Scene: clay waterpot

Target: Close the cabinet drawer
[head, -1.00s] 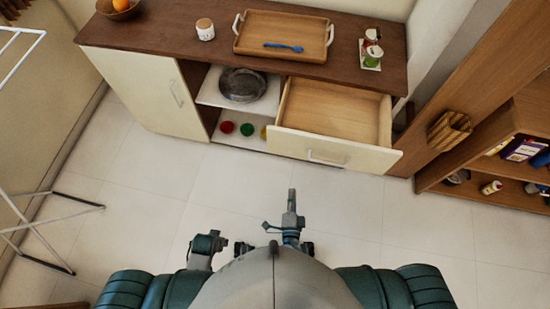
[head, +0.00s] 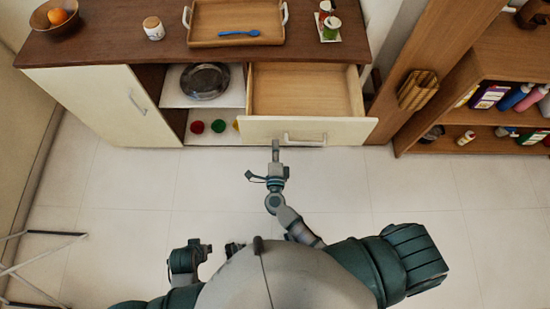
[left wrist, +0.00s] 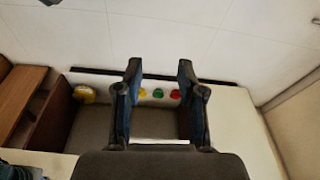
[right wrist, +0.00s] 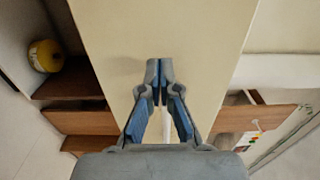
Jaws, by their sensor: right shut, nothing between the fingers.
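The cabinet drawer (head: 305,90) is pulled out and empty. Its cream front (head: 350,131) carries a pale bar handle (head: 305,138). My right gripper (head: 276,146) is shut and empty, with its tips at the drawer front, left of the handle. The cream front also fills the middle of the right wrist view (right wrist: 190,30), ahead of the closed fingertips (right wrist: 158,68). I cannot tell if they touch it. My left gripper (left wrist: 160,75) is open and empty in the left wrist view. In the head view it is low by my body, partly hidden.
The cabinet top (head: 100,48) holds a wooden tray (head: 205,35) with a blue spoon, a jar (head: 153,28) and a fruit bowl (head: 60,28). An open shelf left of the drawer holds a pan (head: 204,80). A wooden shelf unit (head: 470,90) stands right. The floor in front is clear.

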